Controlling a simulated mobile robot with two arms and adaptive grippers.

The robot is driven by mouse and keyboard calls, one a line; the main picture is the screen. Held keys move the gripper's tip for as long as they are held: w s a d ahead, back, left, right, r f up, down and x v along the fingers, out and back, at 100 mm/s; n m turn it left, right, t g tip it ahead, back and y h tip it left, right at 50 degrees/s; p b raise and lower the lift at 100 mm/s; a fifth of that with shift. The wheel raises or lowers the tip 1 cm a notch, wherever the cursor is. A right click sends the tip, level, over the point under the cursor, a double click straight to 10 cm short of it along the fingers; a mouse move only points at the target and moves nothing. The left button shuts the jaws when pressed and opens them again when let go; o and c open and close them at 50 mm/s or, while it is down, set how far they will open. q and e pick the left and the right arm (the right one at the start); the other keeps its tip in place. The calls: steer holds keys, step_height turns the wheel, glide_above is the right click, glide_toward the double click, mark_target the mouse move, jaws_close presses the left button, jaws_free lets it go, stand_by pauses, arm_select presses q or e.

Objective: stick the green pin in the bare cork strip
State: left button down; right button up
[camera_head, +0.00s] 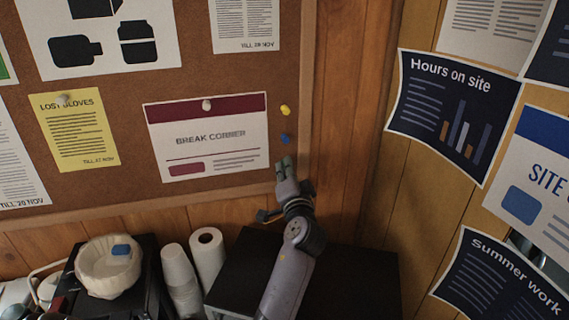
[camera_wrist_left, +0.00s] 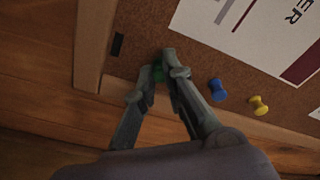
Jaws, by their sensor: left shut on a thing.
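The green pin (camera_head: 287,161) is between the fingertips of my left gripper (camera_head: 284,168), which is shut on it. In the left wrist view the green pin (camera_wrist_left: 159,73) shows between the two fingers (camera_wrist_left: 162,65), partly hidden by them. The bare cork strip (camera_head: 285,75) runs between the Break Corner notice (camera_head: 215,120) and the board's wooden frame (camera_head: 305,100). My left gripper is at its lower part, below a blue pin (camera_head: 285,138) and a yellow pin (camera_head: 285,110). I cannot tell whether the green pin's point touches the cork. My right gripper is not in view.
A yellow Lost Gloves notice (camera_head: 75,130) and other papers hang on the board. Below are a paper towel roll (camera_head: 207,255), stacked cups (camera_head: 180,275) and a white bowl-like filter (camera_head: 105,275) with a blue object. Posters cover the right wall.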

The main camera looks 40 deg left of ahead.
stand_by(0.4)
arm_select(q)
steer(key=c, duration=1.6)
jaws_free()
